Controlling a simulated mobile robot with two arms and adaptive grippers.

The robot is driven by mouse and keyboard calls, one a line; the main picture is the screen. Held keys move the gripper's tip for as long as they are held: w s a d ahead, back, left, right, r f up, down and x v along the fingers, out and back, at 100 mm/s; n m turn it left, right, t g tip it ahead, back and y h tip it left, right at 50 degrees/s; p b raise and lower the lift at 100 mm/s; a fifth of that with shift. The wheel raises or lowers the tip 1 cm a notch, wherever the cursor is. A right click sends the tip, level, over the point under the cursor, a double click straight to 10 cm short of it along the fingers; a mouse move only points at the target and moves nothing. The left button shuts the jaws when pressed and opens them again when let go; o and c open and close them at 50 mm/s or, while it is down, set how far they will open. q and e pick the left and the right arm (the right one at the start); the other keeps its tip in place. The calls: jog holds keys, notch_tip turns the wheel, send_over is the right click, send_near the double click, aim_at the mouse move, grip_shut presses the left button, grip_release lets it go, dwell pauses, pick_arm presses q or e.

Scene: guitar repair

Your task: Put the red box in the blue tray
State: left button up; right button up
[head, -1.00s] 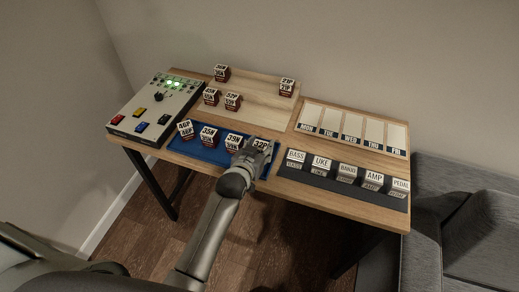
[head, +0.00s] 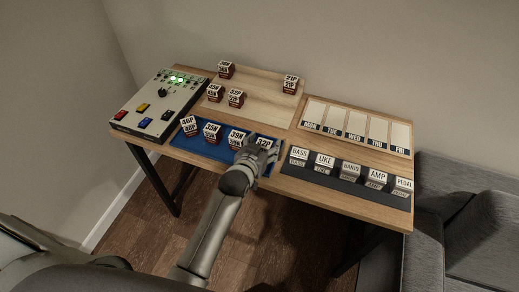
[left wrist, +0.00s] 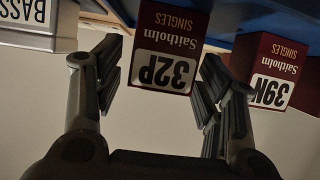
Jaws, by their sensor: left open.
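Several small dark-red boxes with white code labels stand in the blue tray (head: 205,151) along the table's front: 46P (head: 189,125), 35N (head: 211,132), 39N (head: 236,138) and, at the right end, 32P (head: 265,144). My left gripper (head: 262,156) is open at the tray's right end, at 32P. In the left wrist view the 32P box (left wrist: 172,45) sits between the spread fingers, with gaps on both sides. The 39N box (left wrist: 270,72) is beside the right finger. The gripper hides part of 32P in the head view. My right gripper is not in view.
More red boxes, such as 21P (head: 291,84) and 32P (head: 235,97), stand on the pale wooden board (head: 262,92) behind. A control box (head: 155,105) is left. A dark rack (head: 340,184) of labelled blocks lies right, below a weekday panel (head: 357,125).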

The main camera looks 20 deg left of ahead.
pick_arm(q)
jog(key=shift+s+r, duration=0.15)
jog(key=shift+s, duration=0.15)
jog(key=v, duration=1.1)
jog(key=shift+s+b, duration=0.2)
jog(key=shift+b, duration=0.15)
jog(key=shift+a, duration=0.1)
jog(key=s+a+f+m+g, duration=0.1)
jog(key=s+f+g, duration=0.3)
jog(key=s, duration=0.7)
jog(key=s+a+f+m+g, duration=0.1)
jog(key=s+a+f+g, duration=0.1)
jog(key=s+g, duration=0.6)
jog(key=s+f, duration=0.2)
jog(key=f, duration=1.1)
jog(key=s+f, duration=0.2)
jog(key=f, duration=1.1)
jog(key=s+a+f, duration=0.2)
jog(key=s+f, duration=1.4)
jog(key=shift+a, duration=0.25)
